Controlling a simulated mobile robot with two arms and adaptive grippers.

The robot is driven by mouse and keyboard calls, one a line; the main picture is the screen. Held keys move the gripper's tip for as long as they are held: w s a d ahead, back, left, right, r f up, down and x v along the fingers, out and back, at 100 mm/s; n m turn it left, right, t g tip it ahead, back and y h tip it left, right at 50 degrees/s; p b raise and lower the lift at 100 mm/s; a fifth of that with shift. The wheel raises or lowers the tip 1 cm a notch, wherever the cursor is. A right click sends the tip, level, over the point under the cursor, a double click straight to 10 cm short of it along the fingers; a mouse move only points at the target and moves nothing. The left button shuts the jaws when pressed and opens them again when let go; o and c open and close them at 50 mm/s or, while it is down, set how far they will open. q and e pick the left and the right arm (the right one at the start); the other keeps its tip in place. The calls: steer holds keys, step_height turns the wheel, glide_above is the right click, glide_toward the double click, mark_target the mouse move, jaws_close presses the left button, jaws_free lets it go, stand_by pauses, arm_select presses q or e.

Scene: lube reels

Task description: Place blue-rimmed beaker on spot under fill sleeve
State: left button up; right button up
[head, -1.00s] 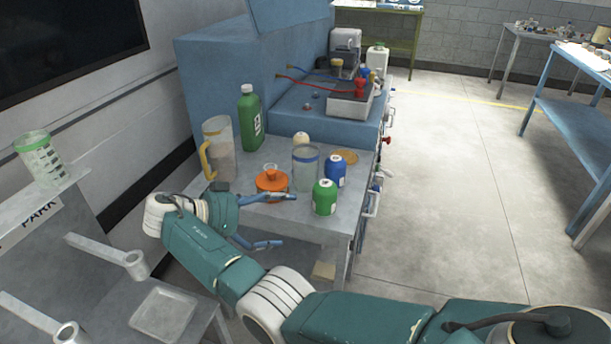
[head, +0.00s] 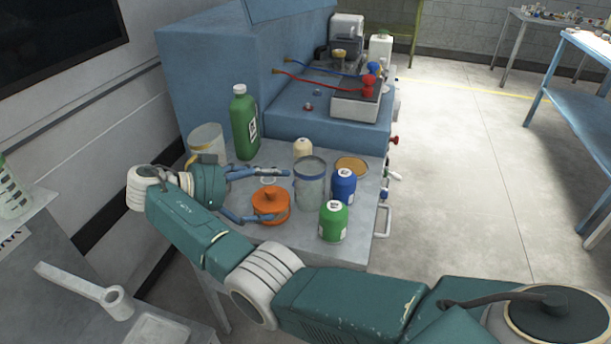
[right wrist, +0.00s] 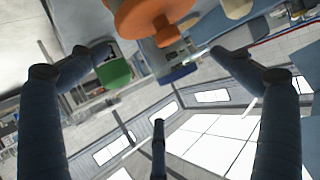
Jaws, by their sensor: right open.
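The blue-rimmed beaker (head: 310,187) is clear glass and stands upright on the grey worktop (head: 258,231). My right gripper (head: 282,194) is open, to the left of the beaker, with its two fingers pointing right toward it. In the right wrist view, upside down, the open fingers (right wrist: 163,53) frame the orange pot (right wrist: 148,18) and the beaker (right wrist: 165,60). I cannot clearly identify the fill sleeve. My left gripper is out of view.
A blue bottle (head: 343,187) and a green bottle (head: 333,222) stand close to the beaker's right. A flat amber disc (head: 351,166) lies behind. A yellow-rimmed pitcher (head: 205,141), a tall green bottle (head: 243,122) and a cream-topped item (head: 302,147) stand behind the gripper.

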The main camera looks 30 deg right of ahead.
mark_target(300, 186)
steer(key=shift+w+d+f, duration=0.15)
steer(key=shift+w+d, duration=0.05)
steer(key=shift+d, duration=0.6)
steer(key=d, duration=0.2)
steer(key=s+d+p, duration=0.1)
steer(key=shift+f, duration=0.4)
steer(key=shift+d+f, duration=0.25)
steer(key=shift+d+f+p, duration=0.2)
steer(key=shift+d+p, duration=0.3)
steer(key=p+x, duration=0.1)
steer(key=x, duration=0.2)
steer(key=shift+s+d+f+p, duration=0.1)
steer(key=shift+s+d+p, duration=0.1)
steer(key=shift+d+p, duration=0.1)
steer(key=shift+d+f, duration=0.25)
steer(key=shift+a, duration=0.1)
steer(key=c, duration=1.2)
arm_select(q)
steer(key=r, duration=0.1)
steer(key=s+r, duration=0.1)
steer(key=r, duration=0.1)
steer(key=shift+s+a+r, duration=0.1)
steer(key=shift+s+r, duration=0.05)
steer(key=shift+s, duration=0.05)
arm_select(e)
steer(key=shift+c, duration=0.8)
